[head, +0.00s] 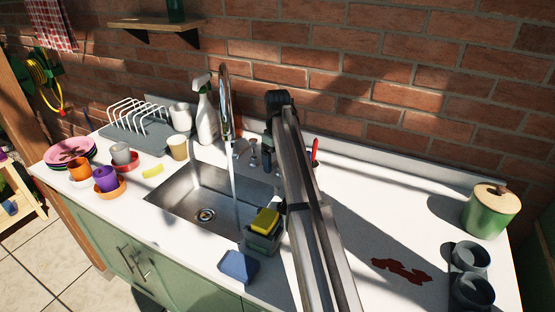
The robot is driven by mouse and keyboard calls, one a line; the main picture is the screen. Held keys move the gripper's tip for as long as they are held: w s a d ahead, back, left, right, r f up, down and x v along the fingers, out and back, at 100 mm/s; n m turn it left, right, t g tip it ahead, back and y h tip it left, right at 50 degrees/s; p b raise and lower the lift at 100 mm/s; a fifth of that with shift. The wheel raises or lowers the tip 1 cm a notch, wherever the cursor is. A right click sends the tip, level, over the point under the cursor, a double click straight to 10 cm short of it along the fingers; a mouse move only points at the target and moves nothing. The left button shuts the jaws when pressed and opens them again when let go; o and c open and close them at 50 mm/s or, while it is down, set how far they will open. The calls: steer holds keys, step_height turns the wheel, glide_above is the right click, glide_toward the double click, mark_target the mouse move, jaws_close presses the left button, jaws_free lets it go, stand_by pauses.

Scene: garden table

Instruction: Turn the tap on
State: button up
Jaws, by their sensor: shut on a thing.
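The tap (226,90) is a tall, chrome, curved spout at the back of the steel sink (174,193). A pale stream, which looks like running water (233,178), falls from its mouth into the basin. Small metal fittings (241,147) stand by the tap's base. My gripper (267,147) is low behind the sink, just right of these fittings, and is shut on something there. That is most likely the tap's handle, but my arm hides part of the gripper and the grip is too small to see clearly.
A spray bottle (207,115) and paper cup (177,148) stand left of the tap. A yellow sponge (265,220) sits in a holder at the sink's front right. A red-handled item (315,150) stands right of my arm. A dark red spill (402,271) marks the right counter.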

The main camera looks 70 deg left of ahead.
steer(key=o, duration=0.8)
step_height(320, 180, up, 14)
steer(key=shift+f, duration=0.1)
stand_by(0.6)
